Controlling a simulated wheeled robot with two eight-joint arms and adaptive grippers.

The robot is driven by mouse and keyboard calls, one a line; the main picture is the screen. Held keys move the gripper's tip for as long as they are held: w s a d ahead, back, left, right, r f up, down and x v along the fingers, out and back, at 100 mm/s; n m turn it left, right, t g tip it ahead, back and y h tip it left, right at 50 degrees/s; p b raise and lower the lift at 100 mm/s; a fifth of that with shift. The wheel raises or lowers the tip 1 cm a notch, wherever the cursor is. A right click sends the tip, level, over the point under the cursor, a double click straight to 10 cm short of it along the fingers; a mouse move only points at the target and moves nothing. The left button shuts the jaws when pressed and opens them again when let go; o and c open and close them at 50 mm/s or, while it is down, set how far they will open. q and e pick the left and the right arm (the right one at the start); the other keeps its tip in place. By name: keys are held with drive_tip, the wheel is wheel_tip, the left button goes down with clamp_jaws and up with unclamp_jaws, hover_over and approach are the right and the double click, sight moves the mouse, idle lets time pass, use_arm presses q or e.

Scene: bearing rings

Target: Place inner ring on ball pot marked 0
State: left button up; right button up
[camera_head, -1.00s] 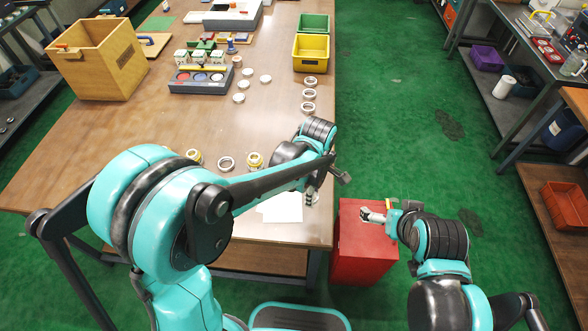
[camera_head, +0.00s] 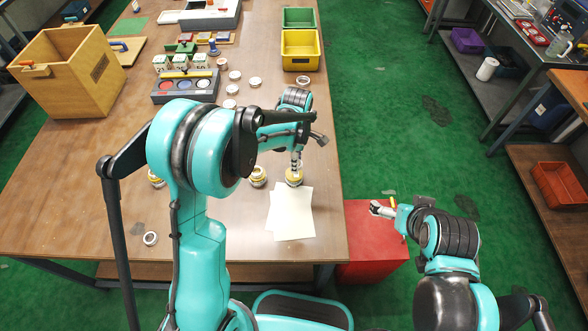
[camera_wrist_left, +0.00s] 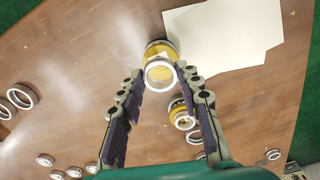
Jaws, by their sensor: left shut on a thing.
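My left gripper (camera_head: 297,160) is over the table, directly above a yellow ball pot (camera_head: 294,178). In the left wrist view, its fingers (camera_wrist_left: 159,70) are shut on a silver ring (camera_wrist_left: 160,73), which overlaps the near side of the yellow pot (camera_wrist_left: 158,47). I cannot tell whether ring and pot touch. A second yellow pot (camera_head: 258,177) stands just left, and a third (camera_head: 156,181) is farther left, partly hidden by my arm. No pot's number is readable. My right gripper (camera_head: 381,209) hangs above the red cabinet; its fingers are too small to judge.
White paper sheets (camera_head: 293,213) lie in front of the pots. A loose ring (camera_head: 150,238) lies near the front edge; several others lie farther back. A dark tray (camera_head: 185,87), a yellow bin (camera_head: 301,50) and a wooden box (camera_head: 68,73) stand behind. The red cabinet (camera_head: 372,240) stands beside the table.

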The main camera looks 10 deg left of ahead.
use_arm(q)
drive_tip(key=shift+a+f, duration=0.35)
drive_tip(key=shift+a, duration=0.05)
wheel_tip(320, 180, down, 4)
drive_tip(key=shift+r+b, duration=0.1)
drive_tip(key=shift+b, duration=0.65)
drive_tip(key=shift+r, duration=0.1)
drive_tip(key=o, duration=0.7)
drive_tip(key=shift+f, duration=0.25)
drive_tip(key=o, duration=0.5)
drive_tip(key=shift+c, duration=0.2)
drive_tip(key=shift+r, duration=0.2)
